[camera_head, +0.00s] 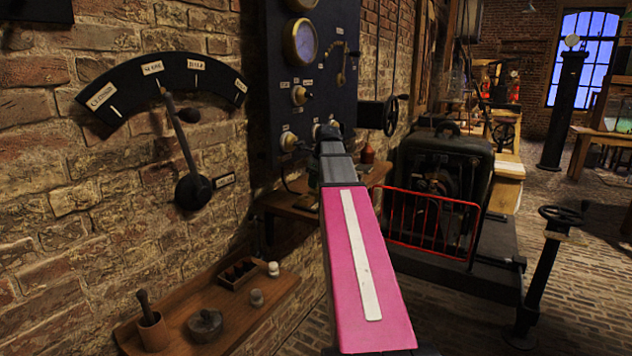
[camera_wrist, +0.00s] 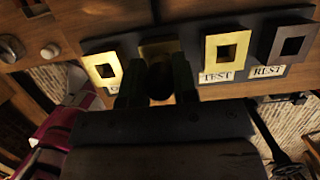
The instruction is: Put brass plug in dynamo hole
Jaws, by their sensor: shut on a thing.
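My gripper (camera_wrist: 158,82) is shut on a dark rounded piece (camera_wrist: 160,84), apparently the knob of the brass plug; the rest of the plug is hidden. Just beyond it is a brass-coloured plate or block (camera_wrist: 160,47), mostly covered by my fingers. I cannot tell whether the plug is in a hole. A brass plate with a square hole (camera_wrist: 103,68) is left of my fingers, its label mostly hidden. To the right are the TEST plate (camera_wrist: 228,48) and the greyer REST plate (camera_wrist: 292,44), both with empty square holes. No readable dynamo label shows.
In the head view, my arm reaches toward the dark gauge panel (camera_head: 290,85) on the brick wall. A shelf (camera_head: 285,207) lies below the panel. A lower wooden shelf (camera_head: 185,335) holds small items. A machine (camera_head: 440,165) behind a red guard (camera_head: 430,222) stands right of my arm.

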